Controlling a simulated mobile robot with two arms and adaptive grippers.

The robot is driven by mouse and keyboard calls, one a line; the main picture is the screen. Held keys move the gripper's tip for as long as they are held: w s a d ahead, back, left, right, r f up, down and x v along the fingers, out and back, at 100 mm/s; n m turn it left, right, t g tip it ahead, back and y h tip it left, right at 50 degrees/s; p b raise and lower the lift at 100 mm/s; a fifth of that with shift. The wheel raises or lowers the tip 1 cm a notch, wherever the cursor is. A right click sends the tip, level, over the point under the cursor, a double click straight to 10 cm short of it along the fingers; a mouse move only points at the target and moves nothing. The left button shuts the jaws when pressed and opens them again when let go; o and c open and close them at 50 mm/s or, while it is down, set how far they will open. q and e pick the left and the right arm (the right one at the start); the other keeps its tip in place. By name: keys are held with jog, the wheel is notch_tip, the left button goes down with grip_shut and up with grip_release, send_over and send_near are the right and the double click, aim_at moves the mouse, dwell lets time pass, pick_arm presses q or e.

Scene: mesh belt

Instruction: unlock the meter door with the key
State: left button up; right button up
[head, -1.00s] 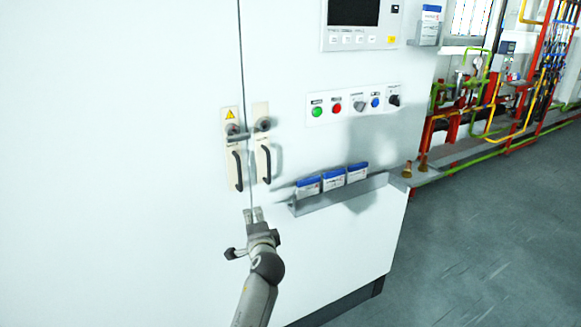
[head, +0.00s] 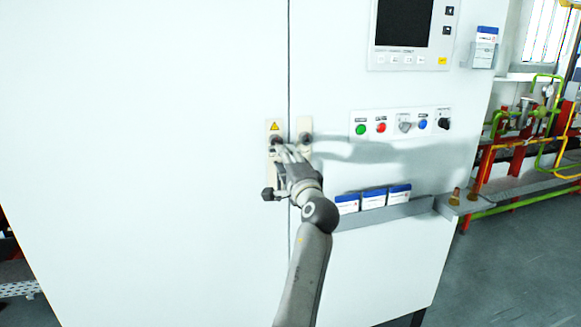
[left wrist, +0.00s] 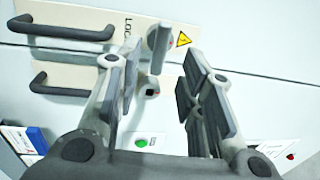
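The cabinet's left door (head: 150,150) is shut, with a vertical seam to the right panel. A plate with a yellow warning triangle (head: 274,127) carries a round lock. In the left wrist view, a grey flat piece (left wrist: 160,48), which looks like the key, sticks out from this lock. My left gripper (head: 284,151) is in front of the lock, hiding part of the plate and the handles. In the left wrist view my left gripper (left wrist: 155,70) is open, its fingers spread on both sides of the grey piece, with nothing clamped. My right gripper is not in view.
A second plate with its own lock (head: 306,139) sits just right of the seam. Dark handles (left wrist: 65,28) stand out from the plates. A button row (head: 400,123) and a ledge (head: 390,213) with blue-white boxes lie to the right. The door's left area is bare.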

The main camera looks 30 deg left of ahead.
pick_arm(q)
jog(key=shift+x, duration=2.95)
grip_shut()
